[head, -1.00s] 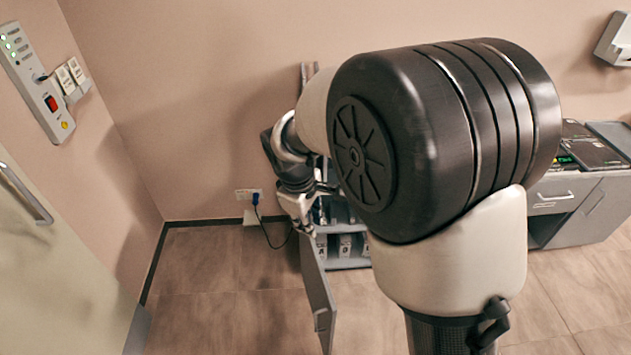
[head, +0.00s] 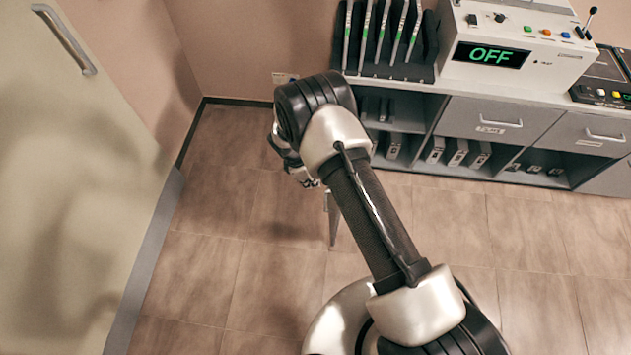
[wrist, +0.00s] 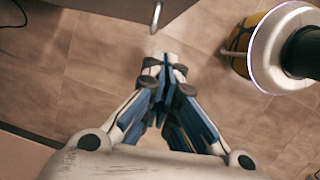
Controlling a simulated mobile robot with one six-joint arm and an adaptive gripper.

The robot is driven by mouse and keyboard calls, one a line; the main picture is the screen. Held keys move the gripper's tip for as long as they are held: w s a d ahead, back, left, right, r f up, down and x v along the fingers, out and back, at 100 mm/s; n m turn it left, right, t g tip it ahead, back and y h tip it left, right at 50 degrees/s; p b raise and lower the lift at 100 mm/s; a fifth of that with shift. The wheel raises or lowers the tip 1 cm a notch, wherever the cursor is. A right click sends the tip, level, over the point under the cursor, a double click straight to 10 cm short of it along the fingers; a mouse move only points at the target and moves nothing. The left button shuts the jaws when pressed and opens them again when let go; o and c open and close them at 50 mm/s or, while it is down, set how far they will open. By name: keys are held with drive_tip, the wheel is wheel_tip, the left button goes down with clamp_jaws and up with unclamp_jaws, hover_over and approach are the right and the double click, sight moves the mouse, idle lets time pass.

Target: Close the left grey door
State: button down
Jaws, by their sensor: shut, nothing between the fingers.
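The left grey door (head: 333,218) stands open, seen nearly edge-on in the head view as a narrow strip below my gripper. My arm hides most of it and its hinge side. In the wrist view a dark grey panel, likely this door (wrist: 115,12), crosses the top, with a pale bar handle (wrist: 152,22) at its edge. My gripper (head: 308,182) is empty, left of the arm's dark joint. In the wrist view its fingers (wrist: 165,62) are together, just below the handle in the picture; I cannot tell whether they touch it.
The grey cabinet (head: 455,125) runs along the back wall with drawers, open shelves and a control box (head: 515,45) reading OFF. A pale door (head: 80,190) with a bar handle stands at left. Floor (head: 240,235) is clear between. A cable (wrist: 12,20) shows in the wrist view.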

drive_tip(key=d+f+b, duration=0.2)
drive_tip(key=d+f, duration=0.3)
drive_tip(key=f, duration=0.1)
drive_tip(key=shift+w+d+f, duration=0.3)
drive_tip(key=shift+w+d, duration=0.05)
drive_tip(key=shift+w, duration=0.05)
